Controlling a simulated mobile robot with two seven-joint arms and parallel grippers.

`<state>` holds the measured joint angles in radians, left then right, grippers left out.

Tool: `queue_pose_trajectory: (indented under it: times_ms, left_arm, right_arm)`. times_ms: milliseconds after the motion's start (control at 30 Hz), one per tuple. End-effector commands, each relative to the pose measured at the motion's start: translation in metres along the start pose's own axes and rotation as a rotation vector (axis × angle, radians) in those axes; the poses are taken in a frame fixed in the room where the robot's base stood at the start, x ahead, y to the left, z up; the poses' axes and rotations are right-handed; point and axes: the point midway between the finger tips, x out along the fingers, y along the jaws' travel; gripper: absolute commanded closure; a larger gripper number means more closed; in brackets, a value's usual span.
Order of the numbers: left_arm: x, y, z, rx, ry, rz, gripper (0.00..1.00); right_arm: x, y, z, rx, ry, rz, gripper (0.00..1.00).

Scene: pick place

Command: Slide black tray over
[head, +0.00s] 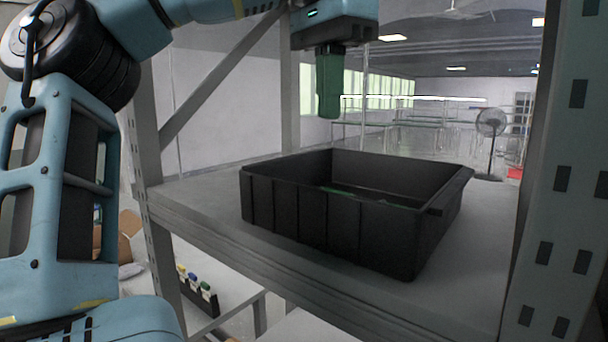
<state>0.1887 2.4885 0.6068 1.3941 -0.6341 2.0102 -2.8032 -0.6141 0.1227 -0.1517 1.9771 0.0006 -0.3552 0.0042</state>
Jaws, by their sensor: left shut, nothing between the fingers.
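The black tray (320,215) is an open rectangular bin. It stands upright on the grey shelf (205,205), with its near corner towards the shelf's front edge. Something green shows on its floor, but most of the inside is hidden by the walls. My left gripper (328,112) comes in from the upper left and points down above the tray's back wall, apart from it. Its green fingers are shut with nothing between them. My right gripper is not in view.
Shelf posts stand at the left (145,130) and at the right (565,190), with a diagonal brace at the upper left. Bare shelf lies left and right of the tray. A lower level holds a small rack of colourful-topped items (200,290). A fan (490,125) stands far behind.

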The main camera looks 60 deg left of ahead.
Motion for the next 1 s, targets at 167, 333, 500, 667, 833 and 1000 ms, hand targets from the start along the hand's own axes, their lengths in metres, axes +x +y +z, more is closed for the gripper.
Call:
queue_pose_trajectory:
  times_ms: [167, 333, 500, 667, 833, 1000]
  left_arm:
    - [0.034, -0.001, -0.004, 0.001, -0.011, 0.002, 1.0]
    - [0.059, -0.001, -0.001, 0.002, -0.006, 0.0, 1.0]
    - [0.086, -0.001, 0.0, 0.001, -0.002, 0.0, 1.0]
    - [0.091, 0.0, 0.018, 0.0, 0.007, 0.0, 1.0]
    - [0.091, 0.0, 0.035, 0.0, 0.005, -0.001, 1.0]
    - [0.094, 0.0, 0.04, 0.0, 0.0, 0.0, 1.0]
  right_arm:
    - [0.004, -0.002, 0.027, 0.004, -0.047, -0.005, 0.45]
    - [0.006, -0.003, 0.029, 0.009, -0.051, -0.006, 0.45]
    - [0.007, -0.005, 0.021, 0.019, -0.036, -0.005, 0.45]
    - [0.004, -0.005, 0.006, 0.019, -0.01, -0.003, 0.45]
    - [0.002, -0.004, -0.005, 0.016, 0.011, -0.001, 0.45]
    - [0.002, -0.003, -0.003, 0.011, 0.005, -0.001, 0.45]
